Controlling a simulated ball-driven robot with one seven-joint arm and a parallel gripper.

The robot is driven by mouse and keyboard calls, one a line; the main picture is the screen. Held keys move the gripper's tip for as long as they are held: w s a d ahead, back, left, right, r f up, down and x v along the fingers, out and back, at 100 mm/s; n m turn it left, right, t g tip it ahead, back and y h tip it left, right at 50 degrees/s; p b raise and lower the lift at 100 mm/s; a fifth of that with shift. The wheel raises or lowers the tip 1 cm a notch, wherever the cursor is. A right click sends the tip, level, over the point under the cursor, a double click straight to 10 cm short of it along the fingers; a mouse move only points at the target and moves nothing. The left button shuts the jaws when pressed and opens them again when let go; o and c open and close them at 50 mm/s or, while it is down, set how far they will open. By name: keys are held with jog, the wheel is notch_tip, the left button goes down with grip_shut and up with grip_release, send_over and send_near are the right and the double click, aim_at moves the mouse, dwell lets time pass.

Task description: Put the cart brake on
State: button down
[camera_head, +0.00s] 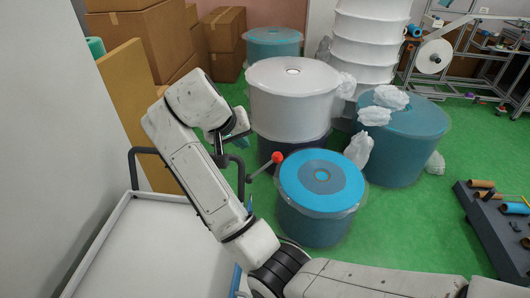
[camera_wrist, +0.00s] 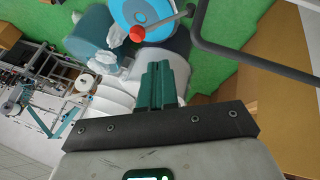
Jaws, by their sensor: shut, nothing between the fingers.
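The brake lever is a thin grey rod with a red ball knob (camera_head: 277,157). It slants up to the right beside the cart's handle in the head view. The knob also shows at the top of the wrist view (camera_wrist: 137,33). The cart (camera_head: 150,250) is a pale flat tray with a raised rim and a dark bar handle (camera_wrist: 250,60). My gripper (camera_head: 241,138) is up and left of the knob in the head view, apart from it. Its teal fingers (camera_wrist: 160,85) are shut and empty. The lever's lower end is partly hidden in the head view.
A blue-topped roll (camera_head: 318,213) stands right of the lever, and a white-topped drum (camera_head: 293,95) stands behind. Another teal roll (camera_head: 405,140) is at right. Cardboard boxes (camera_head: 140,40) and a tan panel (camera_head: 135,95) stand behind the cart.

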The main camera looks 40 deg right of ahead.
jog(key=shift+f, duration=0.15)
jog(key=b, duration=0.2)
send_near(272, 160)
notch_tip(272, 160, down, 2)
jog(key=w, duration=0.2)
jog(key=shift+s+d+f+p, duration=0.35)
jog(key=shift+d+f, duration=0.15)
jog(key=shift+d, duration=0.15)
jog(key=shift+s+d+f+p, duration=0.3)
jog(key=shift+d+f, duration=0.25)
jog(key=shift+d, duration=0.15)
jog(key=shift+w, duration=0.1)
